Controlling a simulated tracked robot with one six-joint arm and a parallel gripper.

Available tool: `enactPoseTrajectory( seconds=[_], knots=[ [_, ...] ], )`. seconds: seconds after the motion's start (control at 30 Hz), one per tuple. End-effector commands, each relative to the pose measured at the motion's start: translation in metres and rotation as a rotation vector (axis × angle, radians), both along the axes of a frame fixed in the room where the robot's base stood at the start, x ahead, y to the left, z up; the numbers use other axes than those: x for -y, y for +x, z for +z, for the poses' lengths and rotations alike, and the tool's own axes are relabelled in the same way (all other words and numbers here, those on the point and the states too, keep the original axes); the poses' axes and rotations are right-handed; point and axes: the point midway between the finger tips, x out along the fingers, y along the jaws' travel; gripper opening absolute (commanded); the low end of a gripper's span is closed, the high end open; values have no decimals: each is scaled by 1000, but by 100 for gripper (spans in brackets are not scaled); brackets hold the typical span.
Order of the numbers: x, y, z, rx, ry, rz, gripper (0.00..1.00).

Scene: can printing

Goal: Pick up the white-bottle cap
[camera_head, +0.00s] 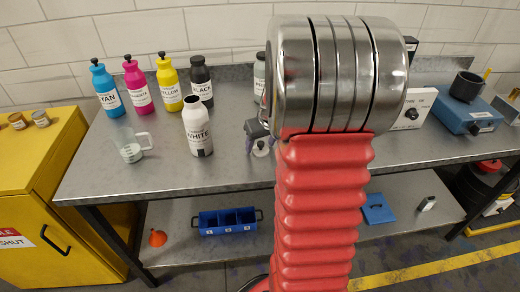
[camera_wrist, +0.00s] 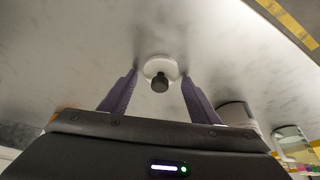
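The white-bottle cap (camera_wrist: 160,66), a white disc with a black knob, lies on the metal table. It also shows in the head view (camera_head: 261,151), partly behind my gripper and arm. My gripper (camera_wrist: 160,78) is open, with one purple finger on each side of the cap and a narrow gap visible at each side. Whether the fingertips are level with the cap is hard to tell. In the head view my gripper (camera_head: 258,136) is partly hidden by my arm. The white bottle (camera_head: 197,128) stands upright and uncapped to the left.
A measuring cup (camera_head: 131,153) stands left of the white bottle. Cyan (camera_head: 107,92), magenta (camera_head: 137,88), yellow (camera_head: 169,86) and black (camera_head: 201,82) bottles line the back. A blue device (camera_head: 467,114) stands at the right. The table front is clear.

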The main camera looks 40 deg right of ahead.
Motion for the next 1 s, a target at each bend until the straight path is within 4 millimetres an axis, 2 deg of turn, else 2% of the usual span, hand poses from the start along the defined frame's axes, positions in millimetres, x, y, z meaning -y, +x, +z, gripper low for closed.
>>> enactPoseTrajectory(
  seconds=[0.07, 0.47, 0.77, 0.87, 1.0],
  knots=[
    [0, 0, 0, 0, 0, 0, 51],
    [0, 0, 0, 0, 0, 1, 23],
    [0, 0, 3, 1, -1, 1, 22],
    [0, 1, 10, 1, -2, 1, 22],
    [0, 1, 29, 3, -2, 1, 22]
  ],
)
